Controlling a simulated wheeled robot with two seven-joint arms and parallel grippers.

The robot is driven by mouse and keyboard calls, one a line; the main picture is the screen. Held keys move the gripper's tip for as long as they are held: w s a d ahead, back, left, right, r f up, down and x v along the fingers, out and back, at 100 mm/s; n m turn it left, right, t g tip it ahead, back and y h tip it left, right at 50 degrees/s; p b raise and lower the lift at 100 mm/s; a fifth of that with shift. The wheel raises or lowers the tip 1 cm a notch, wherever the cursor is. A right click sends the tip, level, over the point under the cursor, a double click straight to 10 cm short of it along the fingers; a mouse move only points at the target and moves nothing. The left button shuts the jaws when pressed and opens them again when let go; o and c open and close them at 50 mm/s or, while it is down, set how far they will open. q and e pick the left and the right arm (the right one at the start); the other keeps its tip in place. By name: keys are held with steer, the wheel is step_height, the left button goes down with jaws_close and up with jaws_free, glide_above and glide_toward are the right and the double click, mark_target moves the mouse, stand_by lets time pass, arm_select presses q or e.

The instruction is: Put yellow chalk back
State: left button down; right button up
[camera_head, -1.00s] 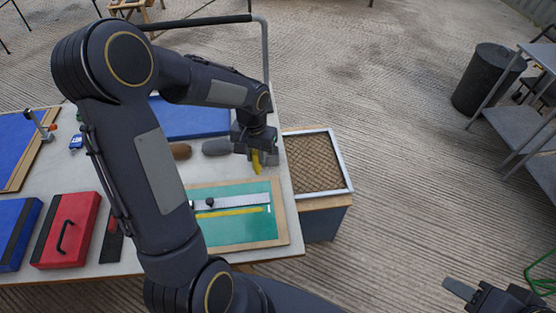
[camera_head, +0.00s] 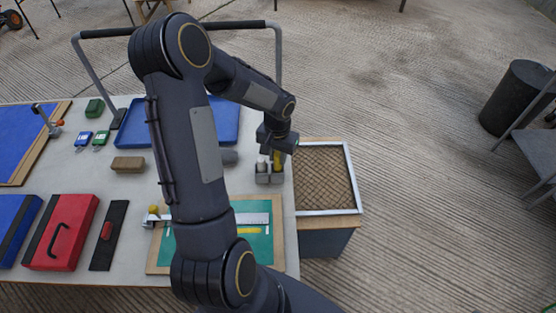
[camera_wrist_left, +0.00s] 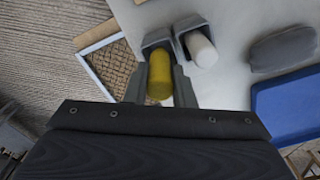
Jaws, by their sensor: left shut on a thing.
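The yellow chalk (camera_wrist_left: 159,82) is a short, thick stick between the fingers of my left gripper (camera_wrist_left: 160,88), which is shut on it. In the head view the left gripper (camera_head: 276,150) hangs over a small grey holder (camera_head: 270,176) near the table's right edge, with the yellow chalk (camera_head: 277,158) pointing down. The wrist view shows the holder's two square cups: a white chalk (camera_wrist_left: 202,50) stands in one cup, and the yellow chalk is over or at the mouth of the other cup (camera_wrist_left: 158,40). I cannot tell how deep it reaches. My right gripper is out of view.
A green board (camera_head: 258,245) with a ruler lies in front of the holder. A grey eraser-like block (camera_head: 229,157) lies left of it, and a blue tray (camera_head: 226,120) behind. A box with a woven top (camera_head: 324,178) stands right of the table. A red case (camera_head: 62,232) lies at left.

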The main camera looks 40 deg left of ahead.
mark_target(277, 162)
arm_select(q)
steer(key=shift+f, duration=1.35)
steer(key=shift+f, duration=0.15)
steer(key=c, duration=1.5)
jaws_free()
